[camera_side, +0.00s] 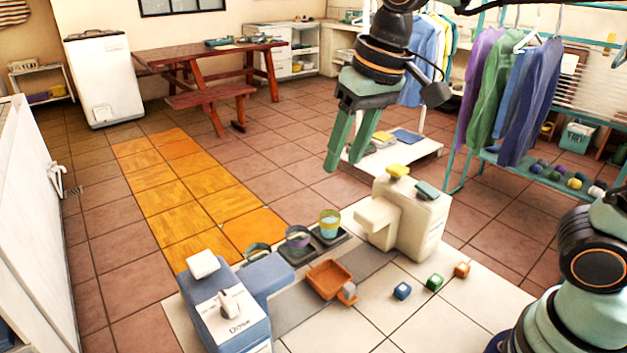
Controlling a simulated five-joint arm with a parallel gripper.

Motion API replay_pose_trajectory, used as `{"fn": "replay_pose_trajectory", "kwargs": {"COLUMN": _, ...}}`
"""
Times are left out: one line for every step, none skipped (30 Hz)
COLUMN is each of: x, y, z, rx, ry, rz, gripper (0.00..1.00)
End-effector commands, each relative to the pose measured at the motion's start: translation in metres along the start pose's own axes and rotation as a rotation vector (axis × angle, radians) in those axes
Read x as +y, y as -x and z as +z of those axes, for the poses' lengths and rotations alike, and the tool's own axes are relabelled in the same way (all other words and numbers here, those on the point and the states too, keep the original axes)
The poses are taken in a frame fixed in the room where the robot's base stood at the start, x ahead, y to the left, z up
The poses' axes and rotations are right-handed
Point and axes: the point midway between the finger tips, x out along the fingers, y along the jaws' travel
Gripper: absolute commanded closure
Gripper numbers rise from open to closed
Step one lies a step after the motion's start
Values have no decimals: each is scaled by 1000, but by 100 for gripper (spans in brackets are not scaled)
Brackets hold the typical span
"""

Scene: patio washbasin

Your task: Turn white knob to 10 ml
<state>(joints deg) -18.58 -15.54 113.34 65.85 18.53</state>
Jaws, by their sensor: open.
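The white knob (231,303) sits on a white panel marked "Dose" on the sloped front of a blue dispenser (257,327) at the lower left. The knob's pointer leans toward the upper left. Any dose numbers around it are too small to read, so I cannot tell its setting. A white block-like button (203,263) is on top of the dispenser. My gripper (345,160) hangs high near the upper middle, fingers pointing down and apart. It is open, empty and well away from the knob, up and to the right.
A cream dispenser (424,225) with yellow and teal pieces on top stands right of centre. Several cups (298,241) stand between the dispensers. An orange tray (321,282) lies in front.

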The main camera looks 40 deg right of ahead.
Motion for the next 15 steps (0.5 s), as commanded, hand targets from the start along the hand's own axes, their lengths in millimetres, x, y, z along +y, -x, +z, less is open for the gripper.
{"fn": "replay_pose_trajectory", "kwargs": {"x": -23, "y": -2, "z": -6, "rx": -36, "ry": 8, "rz": -2, "gripper": 52}}
{"fn": "replay_pose_trajectory", "kwargs": {"x": -34, "y": -3, "z": -8, "rx": -53, "ry": 8, "rz": -2, "gripper": 52}}
{"fn": "replay_pose_trajectory", "kwargs": {"x": -50, "y": -4, "z": -11, "rx": -76, "ry": 7, "rz": 0, "gripper": 52}}
{"fn": "replay_pose_trajectory", "kwargs": {"x": -62, "y": -6, "z": -12, "rx": -95, "ry": 6, "rz": 2, "gripper": 52}}
{"fn": "replay_pose_trajectory", "kwargs": {"x": -74, "y": -7, "z": -13, "rx": -112, "ry": 6, "rz": 6, "gripper": 52}}
{"fn": "replay_pose_trajectory", "kwargs": {"x": -91, "y": -9, "z": -13, "rx": -134, "ry": 6, "rz": 11, "gripper": 52}}
{"fn": "replay_pose_trajectory", "kwargs": {"x": -103, "y": -11, "z": -12, "rx": -151, "ry": 6, "rz": 17, "gripper": 52}}
{"fn": "replay_pose_trajectory", "kwargs": {"x": -116, "y": -13, "z": -12, "rx": -166, "ry": 6, "rz": 22, "gripper": 52}}
{"fn": "replay_pose_trajectory", "kwargs": {"x": -131, "y": -16, "z": -10, "rx": -185, "ry": 6, "rz": 30, "gripper": 52}}
{"fn": "replay_pose_trajectory", "kwargs": {"x": -142, "y": -18, "z": -8, "rx": -199, "ry": 6, "rz": 37, "gripper": 52}}
{"fn": "replay_pose_trajectory", "kwargs": {"x": -152, "y": -20, "z": -6, "rx": -211, "ry": 5, "rz": 44, "gripper": 52}}
{"fn": "replay_pose_trajectory", "kwargs": {"x": -165, "y": -23, "z": -2, "rx": -225, "ry": 5, "rz": 53, "gripper": 52}}
{"fn": "replay_pose_trajectory", "kwargs": {"x": -173, "y": -25, "z": 0, "rx": -235, "ry": 5, "rz": 60, "gripper": 52}}
{"fn": "replay_pose_trajectory", "kwargs": {"x": -181, "y": -27, "z": 3, "rx": -243, "ry": 4, "rz": 66, "gripper": 52}}
{"fn": "replay_pose_trajectory", "kwargs": {"x": -189, "y": -29, "z": 6, "rx": -252, "ry": 3, "rz": 74, "gripper": 52}}
